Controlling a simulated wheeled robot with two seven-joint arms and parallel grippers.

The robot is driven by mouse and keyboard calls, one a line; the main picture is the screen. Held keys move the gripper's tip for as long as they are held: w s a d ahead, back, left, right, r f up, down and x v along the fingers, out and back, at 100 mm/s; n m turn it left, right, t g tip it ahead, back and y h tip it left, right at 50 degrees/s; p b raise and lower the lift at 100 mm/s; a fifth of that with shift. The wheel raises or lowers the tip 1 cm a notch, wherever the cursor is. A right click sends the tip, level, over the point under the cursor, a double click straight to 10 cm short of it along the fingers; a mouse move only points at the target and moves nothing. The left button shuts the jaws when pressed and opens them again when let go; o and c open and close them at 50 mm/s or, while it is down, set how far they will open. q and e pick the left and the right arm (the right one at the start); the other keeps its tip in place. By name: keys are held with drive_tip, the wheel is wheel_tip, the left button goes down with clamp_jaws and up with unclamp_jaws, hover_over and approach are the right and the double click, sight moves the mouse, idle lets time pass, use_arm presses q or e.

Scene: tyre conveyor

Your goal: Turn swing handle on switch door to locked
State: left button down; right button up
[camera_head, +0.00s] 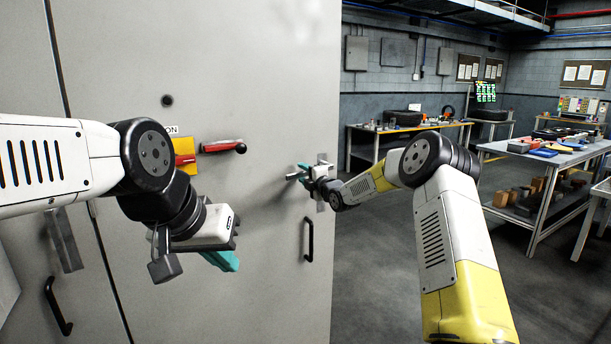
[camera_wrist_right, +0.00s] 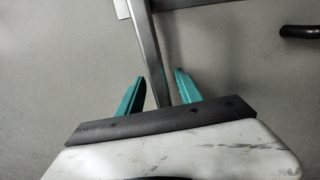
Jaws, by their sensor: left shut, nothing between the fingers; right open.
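The grey cabinet door (camera_head: 250,60) fills the left and middle of the head view. A metal swing handle (camera_head: 322,160) is near its right edge, partly hidden by my right gripper (camera_head: 303,172). In the right wrist view, a grey metal bar (camera_wrist_right: 153,50) of the handle runs between the two teal fingers of the right gripper (camera_wrist_right: 158,82). These fingers are open, one each side of the bar; contact is not clear. My left gripper (camera_head: 222,260) is shut and empty, in front of the door at lower left.
A yellow switch plate (camera_head: 184,143) with a red part and a red lever (camera_head: 222,147) are on the door. A black pull handle (camera_head: 309,240) is below the swing handle. Workbenches (camera_head: 545,150) stand at the right behind open floor (camera_head: 375,245).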

drive_tip(key=shift+w, duration=0.1)
clamp_jaws()
idle(1.4)
